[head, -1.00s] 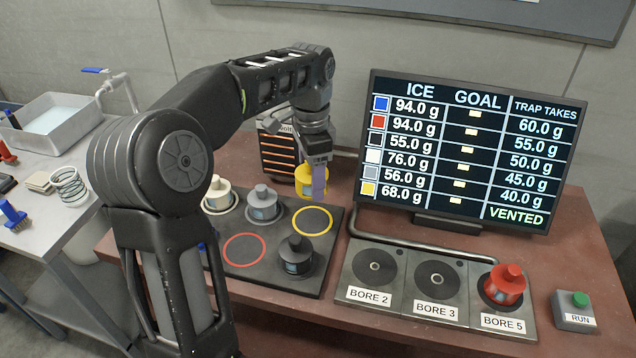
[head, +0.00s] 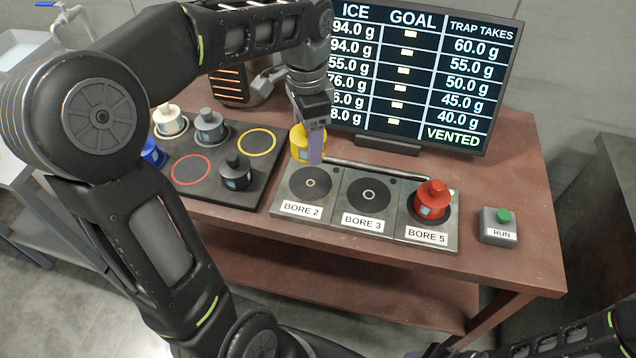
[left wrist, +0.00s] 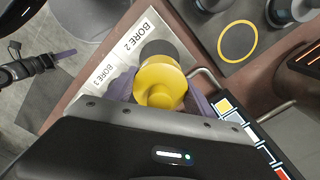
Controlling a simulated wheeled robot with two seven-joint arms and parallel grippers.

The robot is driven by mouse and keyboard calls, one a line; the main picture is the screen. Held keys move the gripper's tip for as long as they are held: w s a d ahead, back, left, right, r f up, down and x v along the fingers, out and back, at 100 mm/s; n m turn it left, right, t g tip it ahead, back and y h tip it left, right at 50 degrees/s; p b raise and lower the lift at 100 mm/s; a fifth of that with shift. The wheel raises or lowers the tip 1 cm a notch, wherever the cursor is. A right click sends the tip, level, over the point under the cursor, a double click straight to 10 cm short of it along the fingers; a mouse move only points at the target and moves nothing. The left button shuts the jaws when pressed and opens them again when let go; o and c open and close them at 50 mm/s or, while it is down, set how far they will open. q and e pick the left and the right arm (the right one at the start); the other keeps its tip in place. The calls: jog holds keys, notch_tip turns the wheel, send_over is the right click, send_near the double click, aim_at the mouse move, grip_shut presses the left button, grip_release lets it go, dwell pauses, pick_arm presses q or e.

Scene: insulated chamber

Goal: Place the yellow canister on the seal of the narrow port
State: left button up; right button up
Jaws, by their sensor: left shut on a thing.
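My left gripper (head: 314,142) is shut on the yellow canister (head: 300,143) and holds it just behind the BORE 2 port (head: 310,183). The canister (left wrist: 160,85) also shows in the left wrist view, between the purple fingers. BORE 2 has a dark round seal with a small pale ring at its centre and nothing on it. In the left wrist view the canister hides part of that port. BORE 3 (head: 367,194) is also empty. My right gripper (left wrist: 58,57) shows at the left of the left wrist view, away from the ports; its opening is unclear.
A red canister (head: 432,199) sits on BORE 5. The dark tray (head: 215,188) holds black, grey, white and blue canisters; its yellow and red rings are empty. A pipe runs behind the ports, before the screen (head: 420,70). The RUN button box (head: 498,227) is at right.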

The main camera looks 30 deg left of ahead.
pick_arm(q)
jog(key=shift+d+f, duration=0.1)
jog(key=shift+d, duration=0.05)
send_over(311, 183)
notch_tip(311, 183, down, 6)
jog(key=shift+f, duration=0.1)
dwell(0.3)
notch_tip(311, 183, down, 3)
jog(key=shift+f, duration=0.3)
jog(key=shift+f, duration=0.15)
jog(key=o, duration=1.5)
jog(key=shift+c, duration=0.2)
